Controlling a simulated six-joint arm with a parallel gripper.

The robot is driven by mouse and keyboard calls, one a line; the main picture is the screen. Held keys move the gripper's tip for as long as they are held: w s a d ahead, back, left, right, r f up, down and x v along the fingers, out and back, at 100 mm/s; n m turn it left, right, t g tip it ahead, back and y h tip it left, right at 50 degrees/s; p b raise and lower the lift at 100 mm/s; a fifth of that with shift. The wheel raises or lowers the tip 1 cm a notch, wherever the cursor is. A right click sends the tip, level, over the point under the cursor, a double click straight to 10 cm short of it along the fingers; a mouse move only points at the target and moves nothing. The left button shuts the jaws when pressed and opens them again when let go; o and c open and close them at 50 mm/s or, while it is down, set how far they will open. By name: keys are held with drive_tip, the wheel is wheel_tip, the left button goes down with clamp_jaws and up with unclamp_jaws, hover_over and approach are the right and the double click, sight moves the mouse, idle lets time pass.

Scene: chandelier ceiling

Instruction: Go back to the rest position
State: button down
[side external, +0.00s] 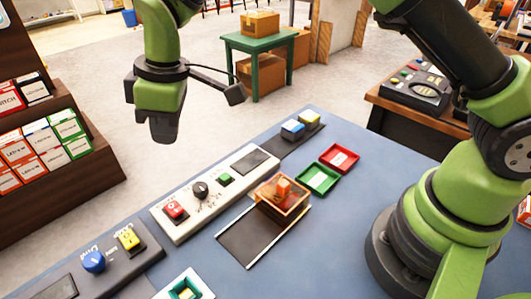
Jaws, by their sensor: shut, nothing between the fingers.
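My gripper (165,125) hangs high at the upper left, pointing down and shut with nothing in it. It is clear of the blue table (340,235) and appears beyond the table's far left edge in the picture. My green arm comes in from its base at the right and leaves the top of the picture.
A white panel (215,200) with a red switch, black knob and green button crosses the table. An orange box (283,197) stands by a dark plate (250,236). Green (317,178) and red (339,158) trays lie behind. A dark panel (110,262) is at front left.

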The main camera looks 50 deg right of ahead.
drive_tip(key=s+d+r+m+t, duration=0.3)
drive_tip(key=s+d+r+m, duration=0.55)
drive_tip(key=r, duration=0.65)
drive_tip(key=s+d+m+t, duration=0.1)
drive_tip(key=s+d+m, duration=0.1)
drive_tip(key=s+d, duration=0.2)
drive_tip(key=s+d+m+t, duration=0.1)
drive_tip(key=s+d+m, duration=0.2)
drive_tip(key=s, duration=0.8)
drive_tip(key=shift+d+f+t, duration=0.3)
drive_tip(key=shift+d+f, duration=0.1)
drive_tip(key=shift+d, duration=0.6)
drive_tip(key=c, duration=1.8)
unclamp_jaws()
drive_tip(key=shift+c, duration=0.2)
